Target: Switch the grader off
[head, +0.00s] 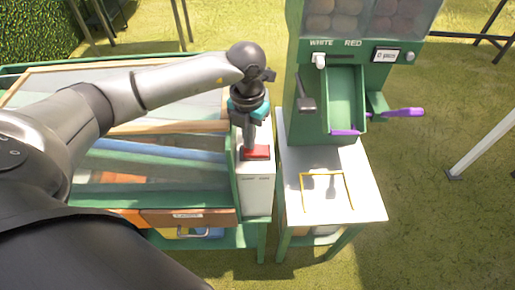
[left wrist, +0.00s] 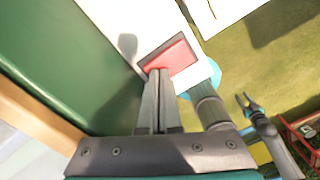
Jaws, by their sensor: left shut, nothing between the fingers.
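The grader is a green bench (head: 150,190) with a slatted, glassy top at the left of the head view. A white panel (head: 259,195) stands at its right end, carrying a red switch (head: 255,153) in a dark frame. My left gripper (head: 249,147) is shut, points down and stands right at the red switch. In the left wrist view its fingertips (left wrist: 158,74) meet or overlap the near edge of the red switch (left wrist: 172,58); firm contact is unclear. What looks like my right gripper (left wrist: 247,104), small and with spread fingers, shows in the left wrist view.
A green dispenser (head: 343,150) with purple handles stands on a white table (head: 365,205) just right of the panel. A yellow wire frame (head: 327,176) lies on that table. An orange-brown drawer (head: 155,218) is below the grader.

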